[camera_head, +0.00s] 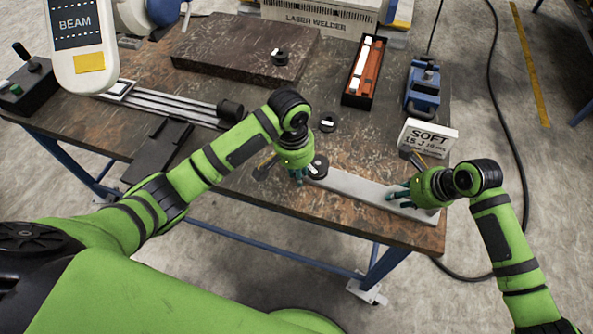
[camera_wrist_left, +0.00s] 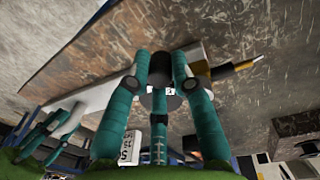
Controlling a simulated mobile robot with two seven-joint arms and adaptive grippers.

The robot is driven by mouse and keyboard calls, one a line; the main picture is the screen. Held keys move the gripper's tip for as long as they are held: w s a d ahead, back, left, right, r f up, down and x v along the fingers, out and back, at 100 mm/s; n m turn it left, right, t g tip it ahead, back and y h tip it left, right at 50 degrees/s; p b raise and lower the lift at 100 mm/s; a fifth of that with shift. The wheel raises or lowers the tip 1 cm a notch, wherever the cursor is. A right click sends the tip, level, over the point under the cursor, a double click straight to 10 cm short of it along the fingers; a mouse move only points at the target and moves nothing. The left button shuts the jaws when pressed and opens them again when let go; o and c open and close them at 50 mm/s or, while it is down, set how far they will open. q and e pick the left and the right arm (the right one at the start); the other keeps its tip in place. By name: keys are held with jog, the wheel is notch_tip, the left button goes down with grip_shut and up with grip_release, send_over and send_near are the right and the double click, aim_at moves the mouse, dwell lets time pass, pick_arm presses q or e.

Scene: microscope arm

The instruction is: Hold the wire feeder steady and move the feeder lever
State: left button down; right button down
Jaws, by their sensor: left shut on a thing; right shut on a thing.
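A long pale grey bar (camera_head: 352,186), which looks like the wire feeder, lies along the front edge of the table. A dark round part (camera_head: 319,166) sits at its left end. My left gripper (camera_head: 299,178) is shut at that end, and in the left wrist view its teal fingers (camera_wrist_left: 160,85) close around a dark cylinder. A black and gold piece with a thin tip (camera_wrist_left: 235,68), possibly the lever, sticks out beside them. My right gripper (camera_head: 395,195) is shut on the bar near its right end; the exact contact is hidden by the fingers.
A white "SOFT" sign (camera_head: 428,138) stands just behind my right gripper. A blue clamp-like device (camera_head: 423,88), a black tray with orange and white items (camera_head: 363,70) and a dark stone slab (camera_head: 235,48) stand farther back. Metal rails (camera_head: 165,105) lie at the left.

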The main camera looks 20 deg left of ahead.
pick_arm(q)
jog(key=shift+s+d+f, duration=0.15)
jog(key=shift+d, duration=0.1)
pick_arm(e)
jog(key=shift+s+f, duration=0.5)
jog(key=shift+f, duration=0.15)
pick_arm(q)
jog(key=c, duration=1)
grip_release()
jog(key=shift+c, duration=0.2)
jog(key=shift+a, duration=0.1)
notch_tip(320, 180, up, 12)
jog(key=shift+s+a, duration=0.25)
jog(key=shift+a, duration=0.2)
pick_arm(e)
jog(key=c, duration=0.8)
grip_release()
jog(key=shift+w, duration=0.1)
pick_arm(q)
jog(key=shift+w, duration=0.2)
pick_arm(e)
jog(key=shift+o, duration=0.2)
jog(key=shift+w, duration=0.2)
